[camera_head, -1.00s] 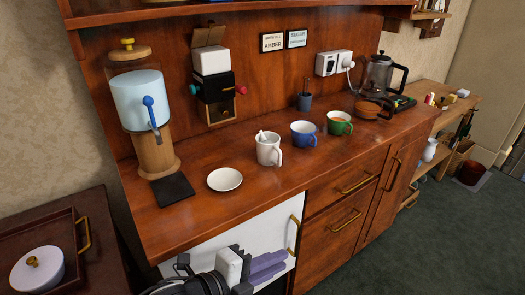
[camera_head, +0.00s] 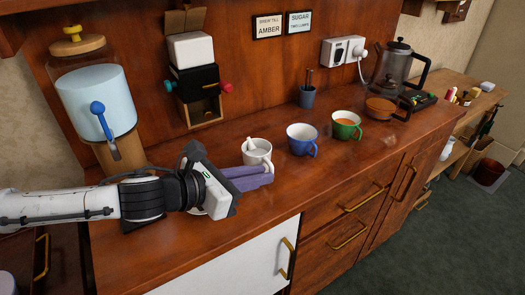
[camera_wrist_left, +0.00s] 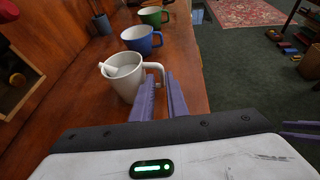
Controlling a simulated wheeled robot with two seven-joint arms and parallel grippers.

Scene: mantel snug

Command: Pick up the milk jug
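No vessel is labelled as the milk jug. A white handled mug-like vessel (camera_head: 256,152) stands upright on the wooden counter with a small white piece leaning inside; it also shows in the left wrist view (camera_wrist_left: 123,80). A white jug-like vessel (camera_head: 447,148) stands on the lower shelf at right. My left gripper (camera_head: 270,174) is open beside the white mug, its purple fingers (camera_wrist_left: 160,80) apart at the mug's handle. I cannot tell whether they touch it. Purple fingers of my right gripper (camera_wrist_left: 301,130) show apart at the left wrist view's right edge.
A blue mug (camera_head: 302,139) and a green mug (camera_head: 346,125) stand right of the white one. A dispenser (camera_head: 95,100) and a black-and-white box device (camera_head: 195,80) stand behind. A glass kettle (camera_head: 394,68) is farther right. The counter's front strip is clear.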

